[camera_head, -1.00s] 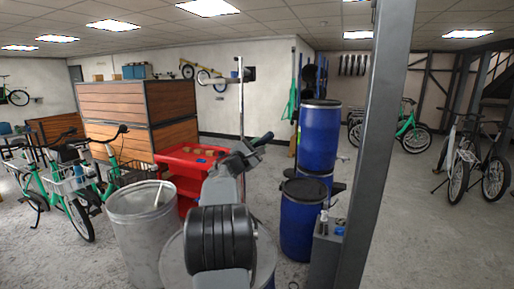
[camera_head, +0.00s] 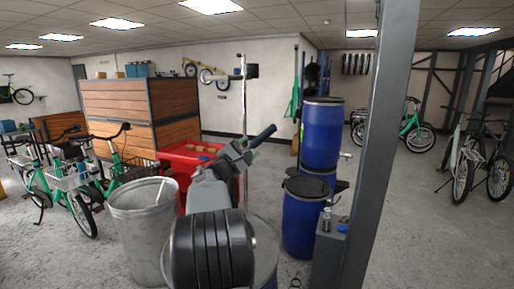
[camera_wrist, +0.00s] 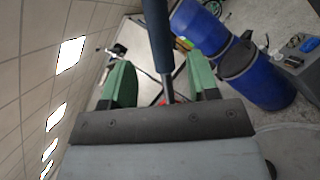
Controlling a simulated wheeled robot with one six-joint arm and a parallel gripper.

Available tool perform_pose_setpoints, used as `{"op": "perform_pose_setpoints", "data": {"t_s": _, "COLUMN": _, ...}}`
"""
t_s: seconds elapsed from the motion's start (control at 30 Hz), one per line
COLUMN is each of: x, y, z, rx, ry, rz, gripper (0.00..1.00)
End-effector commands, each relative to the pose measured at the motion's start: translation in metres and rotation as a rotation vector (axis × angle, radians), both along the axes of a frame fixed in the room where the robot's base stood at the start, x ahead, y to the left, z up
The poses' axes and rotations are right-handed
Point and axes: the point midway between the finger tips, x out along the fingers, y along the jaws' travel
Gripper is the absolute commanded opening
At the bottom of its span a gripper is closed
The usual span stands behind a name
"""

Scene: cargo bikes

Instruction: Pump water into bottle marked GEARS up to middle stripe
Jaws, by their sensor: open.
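My gripper (camera_wrist: 161,85) is open, with its two green fingers apart in the wrist view. A dark rod with a blue-black grip (camera_wrist: 160,35) shows between the fingers; I cannot tell whether it touches them. In the head view this dark grip (camera_head: 264,135) sticks up to the right beyond my gripper (camera_head: 240,151). Stacked blue drums (camera_head: 321,135) stand to the right, with a pale spout-like part (camera_head: 346,155) beside them. A small bottle (camera_head: 326,219) stands on a grey box (camera_head: 327,250). Its marking, stripes and water level are too small to read.
A metal bin (camera_head: 143,225) and a red cart (camera_head: 180,158) stand left of my arm. A grey post (camera_head: 374,130) rises at the right, close to the box. Green bikes (camera_head: 75,185) stand at far left.

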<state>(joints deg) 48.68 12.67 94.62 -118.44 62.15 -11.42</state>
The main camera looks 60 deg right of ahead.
Motion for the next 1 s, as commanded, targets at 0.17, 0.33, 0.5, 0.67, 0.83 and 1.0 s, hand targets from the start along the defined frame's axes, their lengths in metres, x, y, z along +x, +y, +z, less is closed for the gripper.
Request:
{"op": "perform_pose_setpoints", "data": {"t_s": 0.17, "x": 0.008, "y": 0.033, "z": -0.011, "rx": 0.0, "ry": -0.001, "rz": 0.003, "gripper": 0.55}}
{"op": "perform_pose_setpoints", "data": {"t_s": 0.33, "x": 0.012, "y": 0.053, "z": -0.016, "rx": 0.0, "ry": -0.001, "rz": 0.002, "gripper": 0.55}}
{"op": "perform_pose_setpoints", "data": {"t_s": 0.5, "x": 0.014, "y": 0.063, "z": -0.017, "rx": 0.0, "ry": -0.001, "rz": 0.0, "gripper": 0.55}}
{"op": "perform_pose_setpoints", "data": {"t_s": 0.67, "x": 0.014, "y": 0.065, "z": -0.018, "rx": 0.0, "ry": -0.001, "rz": 0.0, "gripper": 0.55}}
{"op": "perform_pose_setpoints", "data": {"t_s": 0.83, "x": 0.014, "y": 0.065, "z": -0.018, "rx": 0.0, "ry": -0.001, "rz": 0.0, "gripper": 0.55}}
{"op": "perform_pose_setpoints", "data": {"t_s": 1.0, "x": 0.016, "y": 0.072, "z": -0.024, "rx": 0.036, "ry": -0.033, "rz": 0.011, "gripper": 0.55}}
